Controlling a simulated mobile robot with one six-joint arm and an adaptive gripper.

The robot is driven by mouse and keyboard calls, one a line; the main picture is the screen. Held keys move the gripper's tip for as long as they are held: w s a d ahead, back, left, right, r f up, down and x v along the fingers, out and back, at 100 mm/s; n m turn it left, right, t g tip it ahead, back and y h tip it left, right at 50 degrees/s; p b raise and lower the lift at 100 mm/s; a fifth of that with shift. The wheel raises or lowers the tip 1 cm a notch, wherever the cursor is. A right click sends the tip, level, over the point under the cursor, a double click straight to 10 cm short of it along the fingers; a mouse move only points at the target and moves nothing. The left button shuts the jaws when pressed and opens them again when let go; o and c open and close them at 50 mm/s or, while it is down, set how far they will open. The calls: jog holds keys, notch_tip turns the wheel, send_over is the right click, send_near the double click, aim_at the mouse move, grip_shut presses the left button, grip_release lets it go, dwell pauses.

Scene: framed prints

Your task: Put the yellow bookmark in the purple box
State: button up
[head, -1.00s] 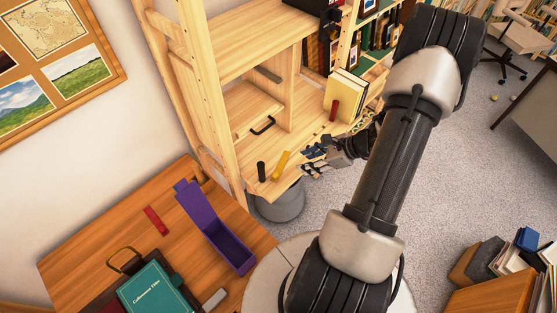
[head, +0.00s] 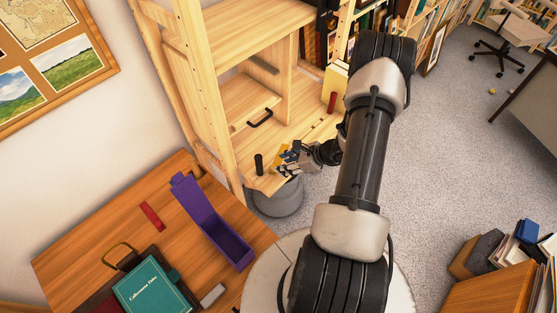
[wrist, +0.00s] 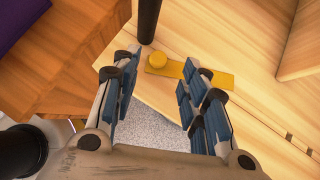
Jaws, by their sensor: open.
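In the head view my gripper (head: 286,162) covers most of the bookmark (head: 281,151). Whether the fingers touch it I cannot tell.
A black cylinder (head: 259,164) stands on the shelf just left of the bookmark. A red object (head: 332,102) stands farther right. A red strip (head: 152,216), a teal book (head: 153,288) and a grey block (head: 212,295) lie on the desk. A grey bin (head: 280,199) stands below the shelf.

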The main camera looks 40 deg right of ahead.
jog(key=b+x, duration=0.1)
jog(key=x, duration=0.4)
jog(key=shift+a, duration=0.15)
jog(key=shift+c, duration=0.3)
grip_shut()
